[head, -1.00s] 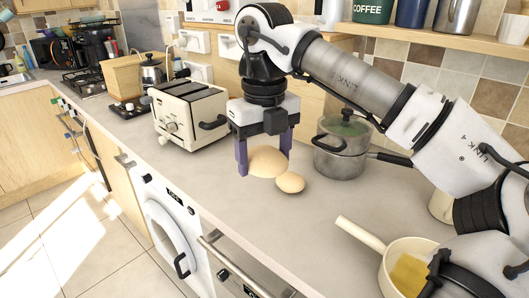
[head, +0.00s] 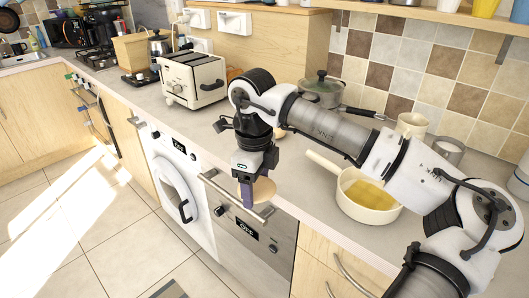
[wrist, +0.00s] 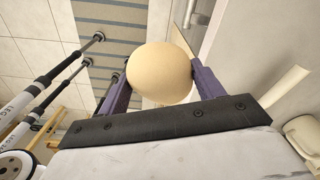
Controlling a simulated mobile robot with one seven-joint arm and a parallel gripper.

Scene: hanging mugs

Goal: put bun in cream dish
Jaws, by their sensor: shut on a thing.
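The bun (head: 264,190) is a round, pale tan piece. My gripper (head: 256,194) is shut on it and holds it in the air in front of the counter's front edge, before the oven front. In the wrist view the bun (wrist: 158,74) sits between the two purple fingers (wrist: 160,88). The cream dish (head: 364,215) is a round pan-like dish with a straight handle, standing on the counter to the right of my gripper. Something yellow lies inside it. The dish's handle (wrist: 286,85) seems to show at the right of the wrist view.
A grey lidded pot (head: 320,94) stands behind my arm. A cream toaster (head: 193,84) is at the back left. Mugs (head: 412,124) stand near the tiled wall, behind the dish. My arm passes over the counter, close to the dish.

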